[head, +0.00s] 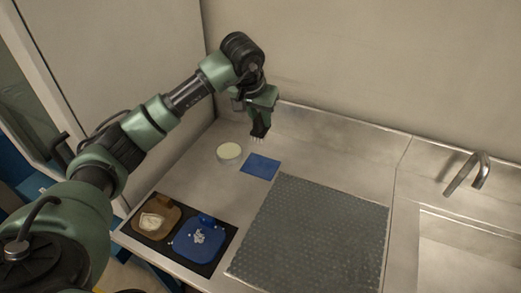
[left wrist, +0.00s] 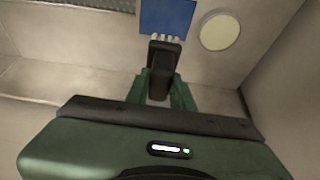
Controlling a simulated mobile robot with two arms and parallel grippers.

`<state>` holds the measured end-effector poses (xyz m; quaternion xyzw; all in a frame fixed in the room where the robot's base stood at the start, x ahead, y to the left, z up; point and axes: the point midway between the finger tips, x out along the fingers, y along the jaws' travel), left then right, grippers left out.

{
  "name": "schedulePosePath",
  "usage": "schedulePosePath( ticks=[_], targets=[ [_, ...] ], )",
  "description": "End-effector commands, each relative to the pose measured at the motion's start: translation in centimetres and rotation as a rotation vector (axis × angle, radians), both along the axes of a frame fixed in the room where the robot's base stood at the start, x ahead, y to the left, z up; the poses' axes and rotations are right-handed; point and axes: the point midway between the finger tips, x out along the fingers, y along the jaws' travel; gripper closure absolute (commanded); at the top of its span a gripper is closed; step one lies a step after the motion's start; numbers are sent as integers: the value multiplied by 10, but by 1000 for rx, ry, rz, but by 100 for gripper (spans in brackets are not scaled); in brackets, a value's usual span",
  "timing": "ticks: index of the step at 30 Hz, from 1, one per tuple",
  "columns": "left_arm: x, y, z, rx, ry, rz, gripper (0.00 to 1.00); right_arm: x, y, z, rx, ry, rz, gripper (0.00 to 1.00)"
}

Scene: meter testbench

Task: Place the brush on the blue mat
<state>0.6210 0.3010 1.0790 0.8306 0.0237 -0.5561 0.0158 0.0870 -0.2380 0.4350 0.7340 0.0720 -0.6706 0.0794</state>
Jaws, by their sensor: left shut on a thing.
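My left gripper (head: 262,106) is shut on the brush (head: 259,128), a dark body with pale bristles pointing down. It holds the brush behind the far edge of the blue mat (head: 261,166) in the head view, seemingly above the counter; the exact height is hard to tell. In the left wrist view the brush (left wrist: 165,56) sits between the green fingers of the gripper (left wrist: 166,88), its white bristles overlapping the edge of the blue mat (left wrist: 167,14). The visible part of the mat is flat and bare. My right gripper is not in view.
A round pale dish (head: 229,152) stands just left of the mat. A large grey textured mat (head: 312,235) lies to the front right. A black tray (head: 140,236) with a brown and a blue scoop is at front left. A sink with a tap (head: 468,172) is at right.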

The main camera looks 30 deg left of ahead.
Motion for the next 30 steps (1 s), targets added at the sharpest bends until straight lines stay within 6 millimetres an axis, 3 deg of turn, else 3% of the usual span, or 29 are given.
schedulePosePath(
  ticks=[3, 9, 17, 24, 30],
  targets=[
    [-2, -1, -32, -1, 7, -1, 100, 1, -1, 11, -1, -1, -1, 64],
    [-1, -1, -73, -1, 3, 0, 100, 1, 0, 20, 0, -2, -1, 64],
    [-1, -1, -93, 0, 1, 1, 100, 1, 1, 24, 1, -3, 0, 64],
    [-1, 0, -123, 0, 1, 1, 100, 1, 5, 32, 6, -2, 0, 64],
    [0, 0, -124, 0, -1, 0, 100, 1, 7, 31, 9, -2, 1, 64]
  ],
)
